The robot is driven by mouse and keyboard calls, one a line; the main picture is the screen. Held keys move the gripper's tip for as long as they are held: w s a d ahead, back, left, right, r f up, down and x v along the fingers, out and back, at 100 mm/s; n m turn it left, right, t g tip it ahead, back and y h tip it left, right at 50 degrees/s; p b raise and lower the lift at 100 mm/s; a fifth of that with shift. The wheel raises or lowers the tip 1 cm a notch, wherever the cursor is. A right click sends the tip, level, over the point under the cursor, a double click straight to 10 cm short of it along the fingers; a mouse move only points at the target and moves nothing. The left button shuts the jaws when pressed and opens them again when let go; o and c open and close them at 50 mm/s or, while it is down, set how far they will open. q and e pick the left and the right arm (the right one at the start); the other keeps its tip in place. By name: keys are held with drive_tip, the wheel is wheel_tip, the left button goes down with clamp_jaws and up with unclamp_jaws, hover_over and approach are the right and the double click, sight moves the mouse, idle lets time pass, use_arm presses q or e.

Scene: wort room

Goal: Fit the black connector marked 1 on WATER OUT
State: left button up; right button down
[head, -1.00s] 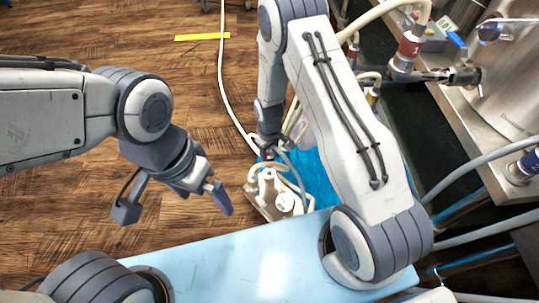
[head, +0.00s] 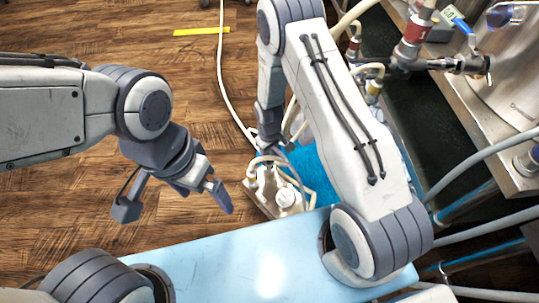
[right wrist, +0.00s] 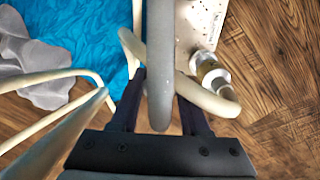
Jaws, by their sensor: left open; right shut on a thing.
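My left gripper (head: 172,203) is open and empty above the wood floor. My right gripper (head: 268,150) reaches down beside a metal plate unit with pale hoses (head: 262,198); its fingers are small and partly hidden in the head view. In the right wrist view my right gripper (right wrist: 160,108) is shut on a grey hose-like piece (right wrist: 161,60), which runs upward between the fingers. A pale hose loops behind it to a metal fitting (right wrist: 209,72) on the plate. I cannot make out a black connector marked 1 or any WATER OUT label.
A blue sheet (right wrist: 85,35) lies beside the plate, with a grey cloth (right wrist: 35,65) on it. Pipework with a red-banded valve (head: 416,30) and a steel bench edge (head: 455,105) stand at the right. Open wood floor (head: 90,30) lies to the left.

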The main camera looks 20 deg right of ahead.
drive_tip(key=shift+f+b, duration=0.7)
drive_tip(key=shift+f, duration=0.6)
idle(0.5)
drive_tip(key=shift+c, duration=1.6)
unclamp_jaws()
wheel_tip(320, 180, up, 10)
drive_tip(key=p, duration=0.6)
drive_tip(key=shift+r, duration=0.25)
